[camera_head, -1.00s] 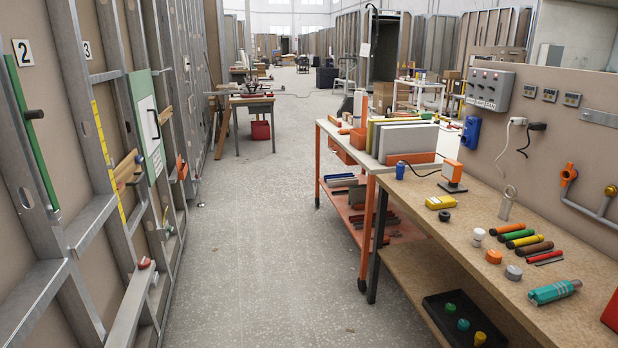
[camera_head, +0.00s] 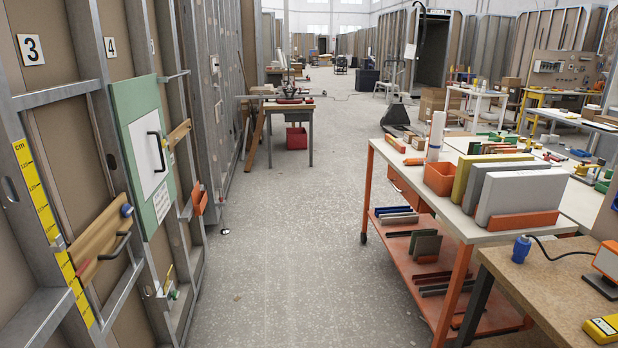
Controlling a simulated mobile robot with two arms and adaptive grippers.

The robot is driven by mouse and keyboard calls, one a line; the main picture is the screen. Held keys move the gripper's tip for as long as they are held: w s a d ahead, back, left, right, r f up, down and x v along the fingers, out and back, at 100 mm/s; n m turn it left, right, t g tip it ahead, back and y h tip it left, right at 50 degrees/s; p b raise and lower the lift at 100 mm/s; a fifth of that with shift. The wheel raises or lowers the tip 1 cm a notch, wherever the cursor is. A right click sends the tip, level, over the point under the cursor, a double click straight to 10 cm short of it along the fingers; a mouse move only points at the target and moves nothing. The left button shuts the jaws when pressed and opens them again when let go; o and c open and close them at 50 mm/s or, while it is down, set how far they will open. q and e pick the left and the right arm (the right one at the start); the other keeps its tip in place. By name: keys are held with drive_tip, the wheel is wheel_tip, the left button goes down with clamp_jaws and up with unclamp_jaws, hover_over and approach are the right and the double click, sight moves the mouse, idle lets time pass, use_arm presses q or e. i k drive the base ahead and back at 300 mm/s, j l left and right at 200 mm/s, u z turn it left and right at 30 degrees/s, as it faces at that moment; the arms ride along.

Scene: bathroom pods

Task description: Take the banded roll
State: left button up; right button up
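No roll with a clear band can be made out. A white upright roll or cylinder (camera_head: 436,134) stands on the top of the orange-framed cart (camera_head: 468,222), behind an orange bin (camera_head: 439,178). Whether it carries a band is too small to tell. Short blue and grey pieces (camera_head: 397,215) lie on the cart's lower shelf; their exact shape is unclear. Neither of my grippers is in view.
A speckled floor aisle (camera_head: 285,250) runs clear ahead. A metal-framed wall with a green-edged panel (camera_head: 150,150) lines the left. A wooden workbench (camera_head: 535,290) juts in at lower right. A small table (camera_head: 290,115) with a red bin (camera_head: 296,138) stands farther ahead.

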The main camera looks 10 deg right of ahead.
sight(439, 117)
drive_tip(key=i+z, duration=0.15)
drive_tip(key=i, duration=0.35)
drive_tip(key=i+j+z, duration=0.1)
drive_tip(key=i, duration=0.35)
drive_tip(key=i+j+z, duration=0.15)
drive_tip(key=i, duration=0.3)
drive_tip(key=i+j+z, duration=0.1)
drive_tip(key=i, duration=0.4)
drive_tip(key=j, duration=0.1)
